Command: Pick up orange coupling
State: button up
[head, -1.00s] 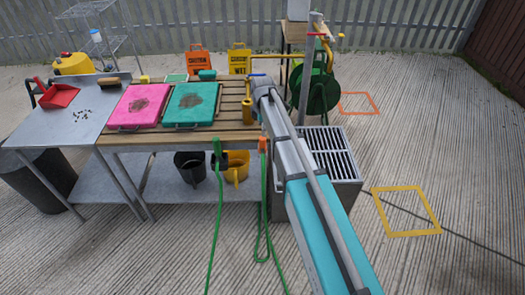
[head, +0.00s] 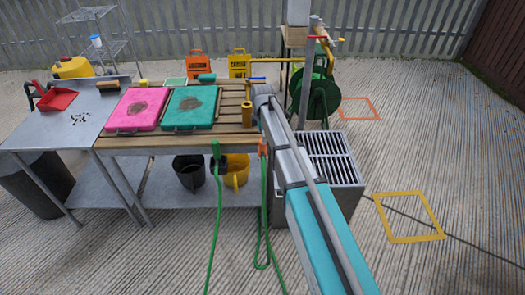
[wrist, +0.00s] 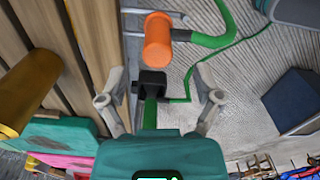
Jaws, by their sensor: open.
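The orange coupling (head: 263,147) hangs at the front edge of the slatted table with a green hose (head: 266,205) running down from it. In the wrist view the orange coupling (wrist: 158,42) lies ahead of my gripper (wrist: 160,98), just beyond the fingertips and near the middle. My gripper is open, its two fingers apart and empty, not touching the coupling. A black block (wrist: 152,83) with a green strip shows between the fingers. In the head view my arm hides most of my gripper.
The slatted wooden table (head: 232,112) carries pink (head: 140,100) and teal (head: 190,97) boards and an ochre cylinder (head: 247,115). A second green hose end (head: 215,150) hangs left of the coupling. A grey grated unit (head: 332,155) stands right.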

jog(key=shift+w+f+b, duration=0.15)
jog(key=shift+f+b, duration=2.2)
jog(key=shift+f, duration=0.15)
jog(key=c, duration=1.1)
jog(key=shift+r, duration=0.2)
jog(key=shift+c, duration=0.2)
notch_tip(320, 180, up, 2)
jog(key=p, duration=0.3)
jog(key=shift+r, duration=0.25)
jog(key=s+d+r+p, duration=0.2)
jog(key=s+r+p, duration=0.8)
jog(key=s, duration=0.3)
jog(key=shift+s+d, duration=0.25)
jog(key=shift+s, duration=0.15)
jog(key=shift+s+r, duration=0.1)
jog(key=shift+s, duration=0.05)
